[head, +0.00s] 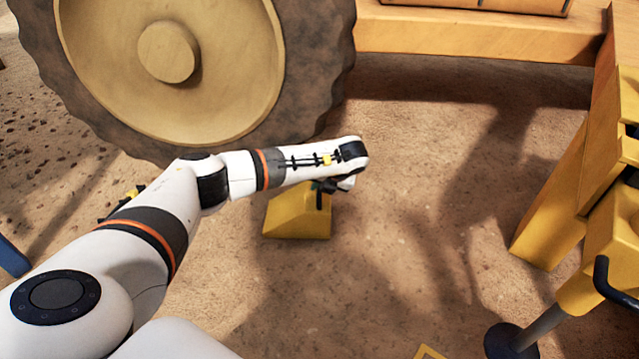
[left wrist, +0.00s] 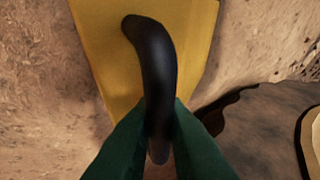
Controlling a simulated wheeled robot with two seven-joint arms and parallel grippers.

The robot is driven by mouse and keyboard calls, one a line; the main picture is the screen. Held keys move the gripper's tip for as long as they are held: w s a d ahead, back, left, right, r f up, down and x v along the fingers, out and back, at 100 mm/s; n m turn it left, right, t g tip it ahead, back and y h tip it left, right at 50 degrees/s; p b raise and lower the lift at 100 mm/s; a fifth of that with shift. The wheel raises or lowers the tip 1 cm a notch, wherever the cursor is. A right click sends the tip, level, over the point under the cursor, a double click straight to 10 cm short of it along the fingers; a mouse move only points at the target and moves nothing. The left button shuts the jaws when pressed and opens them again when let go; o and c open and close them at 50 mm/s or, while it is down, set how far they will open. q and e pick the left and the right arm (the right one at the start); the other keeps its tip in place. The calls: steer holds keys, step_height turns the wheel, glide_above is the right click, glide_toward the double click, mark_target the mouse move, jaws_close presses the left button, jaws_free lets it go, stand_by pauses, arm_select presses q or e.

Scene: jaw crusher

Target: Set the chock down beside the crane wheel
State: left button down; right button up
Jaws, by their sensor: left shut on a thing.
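The yellow wedge-shaped chock (head: 298,222) is just right of and below the bottom of the big crane wheel (head: 175,70), close to its tyre. In the left wrist view the chock's yellow face (left wrist: 100,60) fills the middle, with a curved black handle (left wrist: 152,80) on it. My left gripper (head: 325,190) is over the chock, mostly hidden by my own arm. Its green fingers (left wrist: 162,145) are closed around the handle. I cannot tell whether the chock touches the ground or the tyre. My right gripper is not in view.
A yellow beam (head: 480,35) crosses behind the wheel. Yellow machine legs (head: 560,215) stand at the right, with a jack-like post and dark round foot (head: 510,342) in front. Sandy ground (head: 430,200) between chock and legs is clear. A yellow frame corner (head: 430,352) shows at the bottom edge.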

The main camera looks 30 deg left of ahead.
arm_select(q)
steer(key=shift+r, duration=0.1)
steer(key=c, duration=1.5)
jaws_free()
steer(key=shift+o, duration=0.2)
steer(key=p+v, duration=0.9)
steer(key=v, duration=0.3)
steer(key=shift+p, duration=0.35)
steer(key=shift+a, duration=0.1)
